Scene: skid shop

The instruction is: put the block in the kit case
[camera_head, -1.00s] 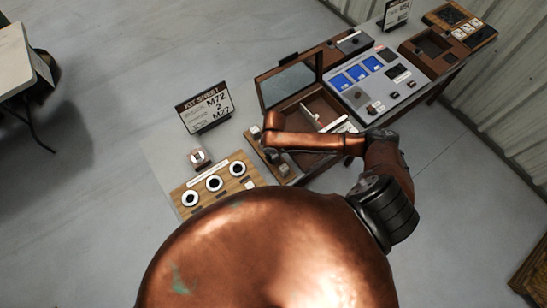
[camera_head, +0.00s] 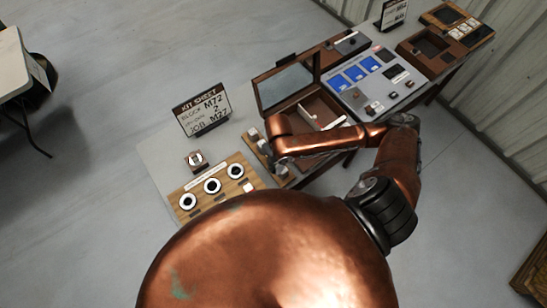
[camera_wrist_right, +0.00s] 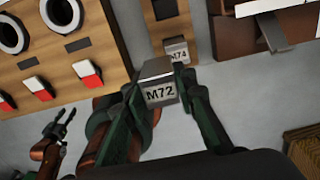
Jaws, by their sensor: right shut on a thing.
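My right gripper (camera_wrist_right: 158,90) is shut on a grey block marked M72 (camera_wrist_right: 160,93), with one dark green finger on each side. In the head view my copper right arm reaches to the wooden block board, and its gripper (camera_head: 274,158) is partly hidden there; I cannot make out the held block. The kit case (camera_head: 336,116) is brown, with its mirrored lid raised, just right of the gripper. Its edge shows at upper right in the wrist view (camera_wrist_right: 235,40). My left gripper (camera_wrist_right: 61,124) shows small at lower left in the wrist view, its fingers apart and empty.
A block marked M74 (camera_wrist_right: 177,50) sits on the wooden board beyond the held block. The kit sheet sign (camera_head: 203,108) stands behind, reading block M72. A board with round white-ringed dials (camera_head: 212,186) lies left. A grey panel with blue screens (camera_head: 368,86) stands right of the case.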

